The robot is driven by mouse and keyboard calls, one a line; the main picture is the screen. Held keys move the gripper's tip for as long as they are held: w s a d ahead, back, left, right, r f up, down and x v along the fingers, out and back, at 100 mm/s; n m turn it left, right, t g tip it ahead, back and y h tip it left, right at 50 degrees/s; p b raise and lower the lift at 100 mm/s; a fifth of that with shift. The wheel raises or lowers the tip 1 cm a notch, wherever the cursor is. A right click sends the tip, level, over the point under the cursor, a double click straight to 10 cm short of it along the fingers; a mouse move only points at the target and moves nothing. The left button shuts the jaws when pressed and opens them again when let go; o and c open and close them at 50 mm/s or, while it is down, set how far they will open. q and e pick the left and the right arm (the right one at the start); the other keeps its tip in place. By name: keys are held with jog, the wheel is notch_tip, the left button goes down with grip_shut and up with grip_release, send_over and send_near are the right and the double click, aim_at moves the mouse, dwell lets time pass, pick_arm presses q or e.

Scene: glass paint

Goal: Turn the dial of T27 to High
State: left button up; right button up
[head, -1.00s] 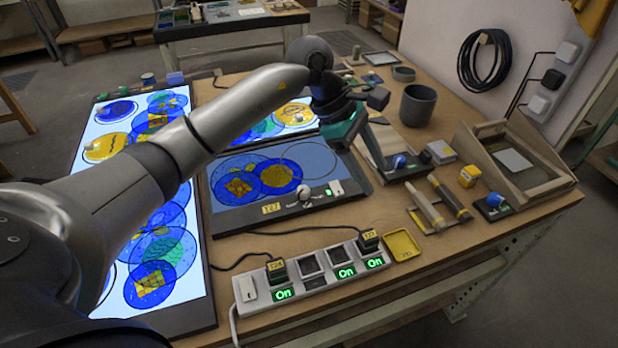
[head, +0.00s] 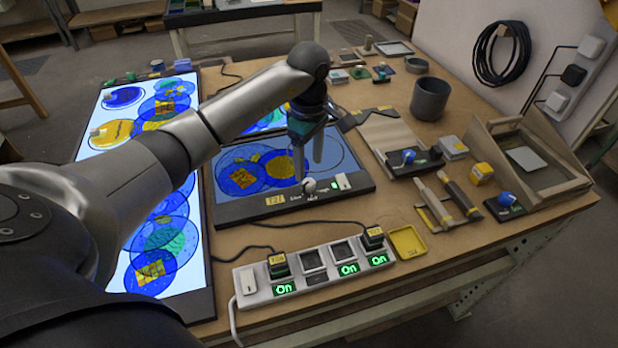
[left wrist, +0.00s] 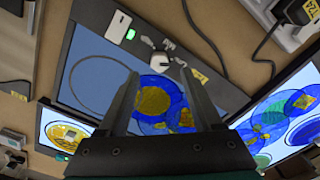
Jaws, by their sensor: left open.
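The T27 light panel (head: 352,190) lies on the bench with a dim grey-blue screen, round blue and yellow glass pieces and a yellow label (head: 275,200). Its white dial (head: 309,185) sits on the front frame, beside a lit green light and a white switch (head: 343,181). My left gripper (head: 308,163) is open and empty, pointing down over the panel close to the dial. In the left wrist view the dial (left wrist: 158,62) shows between and beyond the fingertips (left wrist: 160,78). Contact cannot be told. My right gripper is not in view.
A power strip (head: 325,279) with plugs and green "On" lights lies in front, beside a yellow tray (head: 408,242). A bright long panel (head: 203,270) is at left. Right are brushes (head: 435,204), a grey cup (head: 430,99) and a wooden frame stand (head: 560,183).

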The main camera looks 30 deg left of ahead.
aim_at(309, 182)
pick_arm(q)
notch_tip(309, 182, down, 5)
jog(key=shift+f, duration=0.2)
grip_shut()
dwell(0.6)
